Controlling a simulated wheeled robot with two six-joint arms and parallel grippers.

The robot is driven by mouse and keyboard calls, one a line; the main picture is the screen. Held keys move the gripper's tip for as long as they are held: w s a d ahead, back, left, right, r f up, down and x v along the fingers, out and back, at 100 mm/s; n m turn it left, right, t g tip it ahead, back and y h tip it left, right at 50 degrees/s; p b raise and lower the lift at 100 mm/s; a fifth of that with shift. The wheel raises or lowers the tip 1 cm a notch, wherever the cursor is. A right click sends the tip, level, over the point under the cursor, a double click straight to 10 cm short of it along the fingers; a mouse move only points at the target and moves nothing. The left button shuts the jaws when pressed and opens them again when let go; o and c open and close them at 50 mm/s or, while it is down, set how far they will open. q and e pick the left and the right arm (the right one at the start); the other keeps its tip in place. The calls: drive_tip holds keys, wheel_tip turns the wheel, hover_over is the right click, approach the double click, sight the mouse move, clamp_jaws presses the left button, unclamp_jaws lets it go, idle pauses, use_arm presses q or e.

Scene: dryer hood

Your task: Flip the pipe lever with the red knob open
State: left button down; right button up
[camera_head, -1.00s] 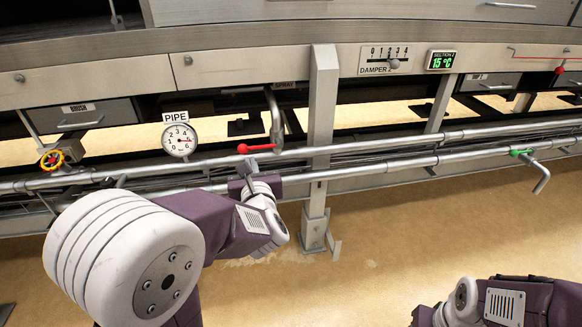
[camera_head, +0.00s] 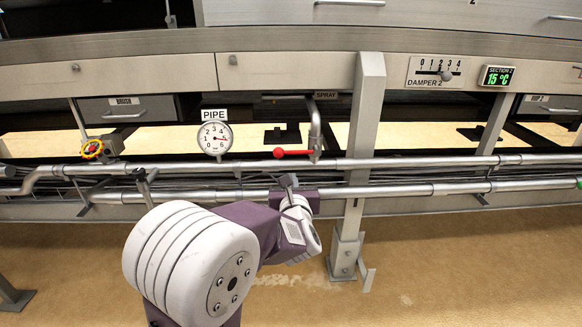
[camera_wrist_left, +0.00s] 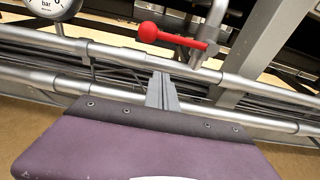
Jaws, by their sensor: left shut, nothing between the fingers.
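The red-knobbed lever (camera_head: 292,153) sits on the upper pipe under the SPRAY label. It points left, roughly along the pipe, and its right end meets an upright bent grey pipe (camera_head: 316,130). In the left wrist view the red knob (camera_wrist_left: 148,32) and its red handle show at the top, ahead of the gripper. My left gripper (camera_head: 289,181) is shut and empty, just below the lever and apart from it. Its fingers also show in the left wrist view (camera_wrist_left: 162,88), pointing up toward the pipes. My right gripper is not in view.
Two long horizontal pipes (camera_head: 400,163) run across the front. A PIPE gauge (camera_head: 215,138) and a yellow-red valve wheel (camera_head: 92,149) are at left. A grey upright post (camera_head: 359,150) stands right of the lever. The floor in front is clear.

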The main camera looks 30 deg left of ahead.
sight(290, 167)
use_arm(q)
drive_tip(key=b+x, duration=0.1)
drive_tip(key=x, duration=0.4)
drive_tip(key=shift+w+a, duration=0.15)
drive_tip(key=shift+w, duration=0.1)
drive_tip(key=r, duration=0.3)
drive_tip(key=shift+s+d, duration=0.25)
drive_tip(key=shift+s, duration=0.15)
drive_tip(key=shift+r, duration=0.45)
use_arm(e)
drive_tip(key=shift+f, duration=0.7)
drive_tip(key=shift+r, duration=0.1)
